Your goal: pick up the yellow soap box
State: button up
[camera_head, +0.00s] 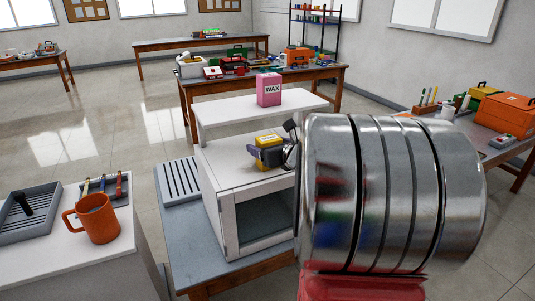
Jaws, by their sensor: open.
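The yellow soap box (268,141) is a small yellow block with a pale label, on the white top of a low cabinet (221,168) near the middle of the view. My gripper (270,153) is at the box, with dark finger parts showing at its left and right sides. The jaws are open. The lower part of the box is partly hidden by the dark parts, and I cannot tell whether they touch it. My shiny metal arm link fills the right of the view and hides the cabinet's right side.
A pink WAX box (269,89) stands on the raised white shelf (225,108) behind. An orange mug (97,219) and a grey tray (30,216) are on the white counter at left. A slatted grey rack (180,181) lies beside the cabinet. Cluttered tables stand farther back.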

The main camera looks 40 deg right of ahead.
jog(key=shift+c, duration=0.4)
jog(key=c, duration=1.2)
jog(key=shift+o, duration=0.2)
jog(key=shift+r, duration=5.05)
